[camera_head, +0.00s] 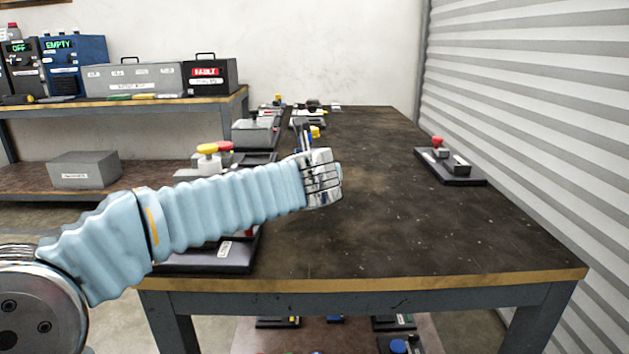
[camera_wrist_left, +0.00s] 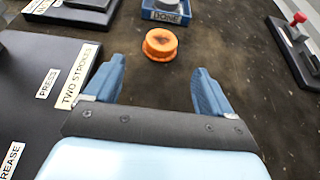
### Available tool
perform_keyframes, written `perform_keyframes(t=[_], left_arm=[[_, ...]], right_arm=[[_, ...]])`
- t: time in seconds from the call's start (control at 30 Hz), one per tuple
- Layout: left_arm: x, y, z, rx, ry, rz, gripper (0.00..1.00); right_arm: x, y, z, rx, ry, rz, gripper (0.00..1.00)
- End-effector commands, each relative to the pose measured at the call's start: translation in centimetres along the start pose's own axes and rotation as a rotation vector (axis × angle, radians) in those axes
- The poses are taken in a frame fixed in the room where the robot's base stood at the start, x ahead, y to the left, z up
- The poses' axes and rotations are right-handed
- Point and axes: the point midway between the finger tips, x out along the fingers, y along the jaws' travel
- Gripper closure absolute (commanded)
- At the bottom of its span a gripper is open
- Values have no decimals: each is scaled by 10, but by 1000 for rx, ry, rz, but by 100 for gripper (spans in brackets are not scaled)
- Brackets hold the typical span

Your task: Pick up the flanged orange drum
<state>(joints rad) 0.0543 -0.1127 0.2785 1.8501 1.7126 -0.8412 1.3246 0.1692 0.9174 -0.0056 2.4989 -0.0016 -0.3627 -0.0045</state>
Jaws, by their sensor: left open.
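The orange drum (camera_wrist_left: 160,44) stands on the dark table top in the left wrist view, beyond my left fingertips and roughly centred between them. It has a round rim and a recessed top. My left gripper (camera_wrist_left: 158,88) is open and empty, with blue fingers apart, and the drum is not between them. In the head view my left gripper (camera_head: 309,137) reaches over the table. The drum cannot be made out there, and my left arm covers part of that area. My right gripper is not in view.
A blue tray labelled DONE (camera_wrist_left: 166,12) is just behind the drum. A black labelled panel (camera_wrist_left: 45,85) lies left of my gripper. A black base with a red knob (camera_head: 450,165) is at the table's right. The table's middle right (camera_head: 400,220) is clear.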

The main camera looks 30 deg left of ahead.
Motion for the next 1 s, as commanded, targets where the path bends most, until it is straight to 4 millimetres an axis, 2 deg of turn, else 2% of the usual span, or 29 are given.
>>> perform_keyframes(t=[0.1, 0.37, 0.6, 0.7, 0.9, 0.93, 1.0], left_arm=[[24, 0, -1, 0, 2, 2, 16], [48, 0, 2, 1, 1, 1, 16], [86, -2, 7, 1, 1, 1, 16], [92, -2, 8, 1, 0, 1, 16], [93, -2, 8, 1, -1, 0, 16], [93, -2, 8, 1, 0, 0, 18], [93, -2, 8, 1, 0, 0, 28]], right_arm=[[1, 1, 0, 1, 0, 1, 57], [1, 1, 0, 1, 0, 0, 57], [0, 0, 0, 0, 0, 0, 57], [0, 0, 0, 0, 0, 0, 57], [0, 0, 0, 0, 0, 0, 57], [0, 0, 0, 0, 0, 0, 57], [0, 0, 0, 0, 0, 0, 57]])
